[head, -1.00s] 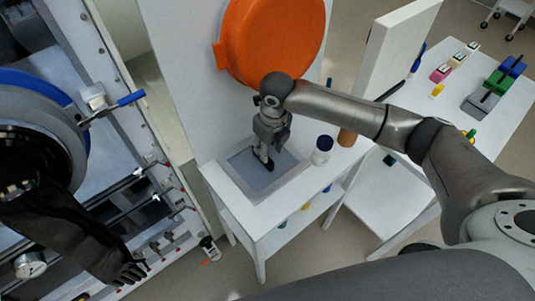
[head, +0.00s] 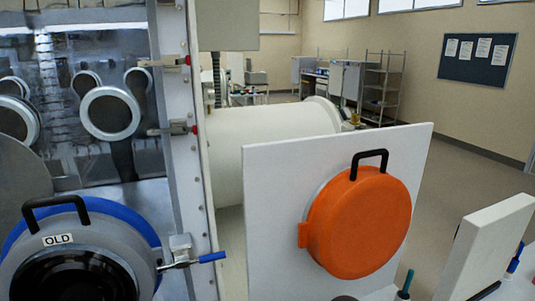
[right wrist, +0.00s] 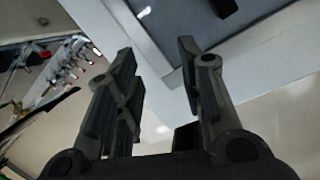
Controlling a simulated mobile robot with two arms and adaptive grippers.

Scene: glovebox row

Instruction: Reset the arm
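My right gripper (right wrist: 158,75) shows in the right wrist view with its two dark fingers apart and nothing between them. It is above the white small table (right wrist: 150,40), whose grey mat (right wrist: 190,15) lies beyond the fingertips. A small dark object (right wrist: 226,7) lies on the mat, apart from the fingers. In the head view neither gripper shows. My left gripper is in no frame.
An orange round cover (head: 358,225) with a black handle is on an upright white panel (head: 275,190). Left of it are a glovebox port labelled OLD (head: 58,240) and a blue-handled latch (head: 210,257). Open floor (head: 470,160) lies at the right.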

